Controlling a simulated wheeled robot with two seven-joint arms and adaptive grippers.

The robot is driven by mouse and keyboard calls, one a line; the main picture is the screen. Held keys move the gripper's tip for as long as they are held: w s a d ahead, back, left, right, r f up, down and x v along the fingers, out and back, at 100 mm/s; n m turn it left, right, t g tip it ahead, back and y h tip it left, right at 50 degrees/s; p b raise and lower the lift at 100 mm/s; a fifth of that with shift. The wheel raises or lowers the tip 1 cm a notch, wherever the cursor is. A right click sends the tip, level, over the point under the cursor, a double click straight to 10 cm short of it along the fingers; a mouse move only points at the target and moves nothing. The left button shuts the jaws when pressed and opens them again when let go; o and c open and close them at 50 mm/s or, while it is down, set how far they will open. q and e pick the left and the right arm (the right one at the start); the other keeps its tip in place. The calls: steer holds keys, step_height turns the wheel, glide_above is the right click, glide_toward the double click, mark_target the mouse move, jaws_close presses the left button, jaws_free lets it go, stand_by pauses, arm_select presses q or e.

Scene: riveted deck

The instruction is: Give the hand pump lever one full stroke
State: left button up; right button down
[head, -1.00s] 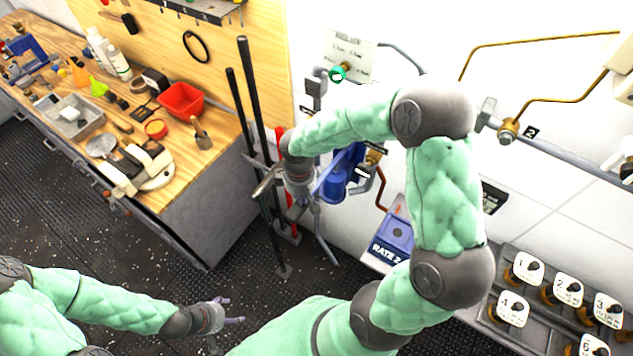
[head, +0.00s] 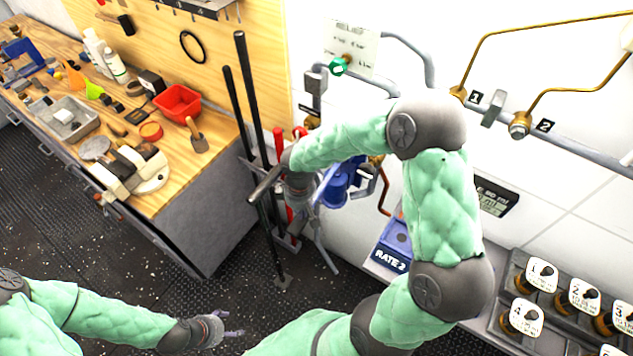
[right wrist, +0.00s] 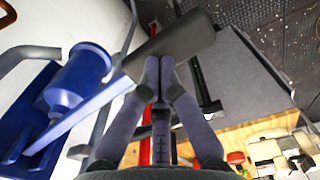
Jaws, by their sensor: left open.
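The blue hand pump (head: 338,188) is on the wall side, partly hidden by my right forearm; its blue body (right wrist: 75,85) shows at left in the right wrist view. A blue lever arm (right wrist: 85,115) runs from it to a dark grey handle bar (right wrist: 185,45), which also shows in the head view (head: 263,186). My right gripper (right wrist: 158,65) has its fingertips together against the handle's underside; the bar lies across both tips, not clearly between them. My left gripper (head: 232,328) is open and empty, low over the floor.
A workbench (head: 190,170) with tools and a red bin (head: 178,102) stands at left. Tall black bars (head: 255,110) rise behind the handle. A blue "RATE 2" panel (head: 390,258), wall pipes and numbered knobs (head: 541,274) are at right. Floor is clear at lower left.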

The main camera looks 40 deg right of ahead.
step_height(320, 180, up, 12)
steer(key=p, duration=0.8)
steer(key=shift+p, duration=0.35)
steer(key=shift+r, duration=0.1)
step_height(320, 180, up, 5)
steer(key=p, duration=0.3)
steer(key=shift+p, duration=0.3)
stand_by(0.4)
